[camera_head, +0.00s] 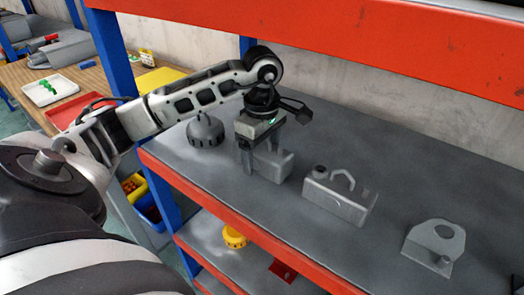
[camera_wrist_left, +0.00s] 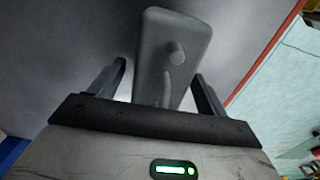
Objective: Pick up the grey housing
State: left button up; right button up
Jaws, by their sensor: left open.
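A grey block-shaped part (camera_head: 277,167), which looks like the grey housing, lies on the dark shelf below my left gripper (camera_head: 259,158). The gripper points down over it, and its body hides part of the block. In the left wrist view the grey part (camera_wrist_left: 178,28) is a rounded rectangle with a round boss and a raised ridge. It stands between the two open fingers of my left gripper (camera_wrist_left: 159,72), with a gap visible on each side. I cannot tell how deep the fingers reach. My right gripper is not in view.
A similar grey block with a hook (camera_head: 340,197) lies to the right, and a grey bracket (camera_head: 436,246) farther right. A round ribbed grey part (camera_head: 205,131) is at the left. The orange upper shelf (camera_head: 400,35) hangs above. A yellow part (camera_head: 234,237) sits below.

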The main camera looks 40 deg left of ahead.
pick_arm(q)
jog(key=c, duration=1.4)
jog(key=shift+r, duration=0.1)
jog(key=shift+c, duration=0.2)
jog(key=shift+r, duration=0.1)
